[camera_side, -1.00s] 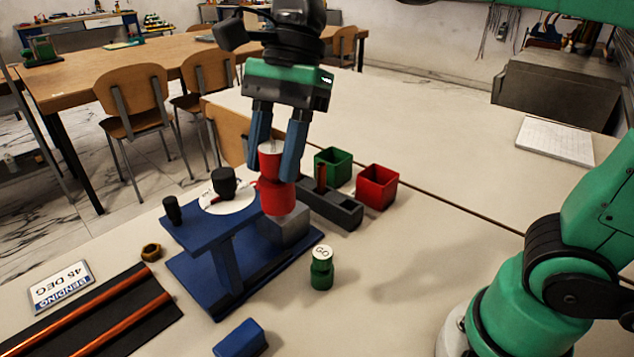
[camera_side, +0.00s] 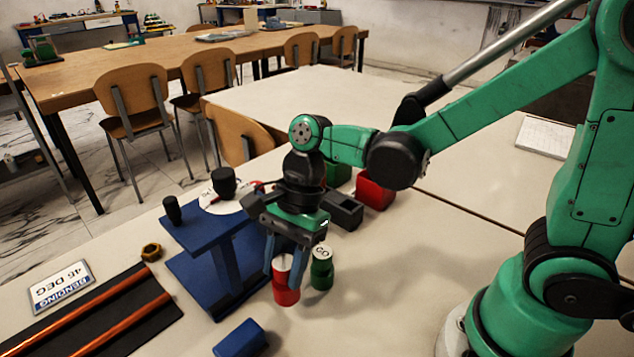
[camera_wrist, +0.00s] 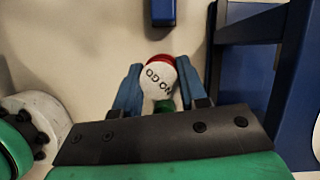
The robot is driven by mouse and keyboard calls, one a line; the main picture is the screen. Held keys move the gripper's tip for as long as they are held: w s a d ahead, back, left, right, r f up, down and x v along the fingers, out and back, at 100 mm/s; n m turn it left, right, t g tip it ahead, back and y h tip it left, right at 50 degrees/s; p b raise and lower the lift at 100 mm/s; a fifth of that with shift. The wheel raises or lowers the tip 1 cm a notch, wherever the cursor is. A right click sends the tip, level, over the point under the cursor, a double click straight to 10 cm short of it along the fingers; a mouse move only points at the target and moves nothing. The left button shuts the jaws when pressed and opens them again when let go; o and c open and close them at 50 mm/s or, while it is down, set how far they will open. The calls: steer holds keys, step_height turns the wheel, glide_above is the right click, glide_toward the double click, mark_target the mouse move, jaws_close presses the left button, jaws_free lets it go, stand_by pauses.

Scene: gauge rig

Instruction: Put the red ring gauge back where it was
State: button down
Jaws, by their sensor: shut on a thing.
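The red ring gauge (camera_side: 286,294) has a white top, lettered "NO GO" in the wrist view (camera_wrist: 158,80). My gripper (camera_side: 285,268) points down and is shut on it, one blue finger on each side. The gauge is upright at about table height, in front of the blue stand. I cannot tell whether its base touches the table. The green gauge (camera_side: 321,272), with a white "GO" top, stands close to its right. In the wrist view only a bit of the green gauge (camera_wrist: 165,105) shows below the red one.
The blue stand (camera_side: 205,235) with a dial and black knobs is just left of my gripper. A blue block (camera_side: 240,340) lies in front. A brass nut (camera_side: 151,252), a "BENDING 45 DEG" sign (camera_side: 62,284) and copper rods are at left. A red bin (camera_side: 372,192) is behind my arm.

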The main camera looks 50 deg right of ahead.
steer(key=shift+f, duration=2)
steer(key=shift+f, duration=0.1)
steer(key=shift+c, duration=2.4)
jaws_free()
steer(key=s+v, duration=0.1)
steer(key=v, duration=1.1)
steer(key=d+f+n+t+h, duration=0.1)
steer(key=d+n+t+h, duration=0.3)
steer(key=n, duration=1.2)
steer(key=d+t, duration=0.2)
steer(key=t, duration=0.2)
steer(key=shift+d+h, duration=0.3)
steer(key=shift+d, duration=0.05)
steer(key=shift+w, duration=0.15)
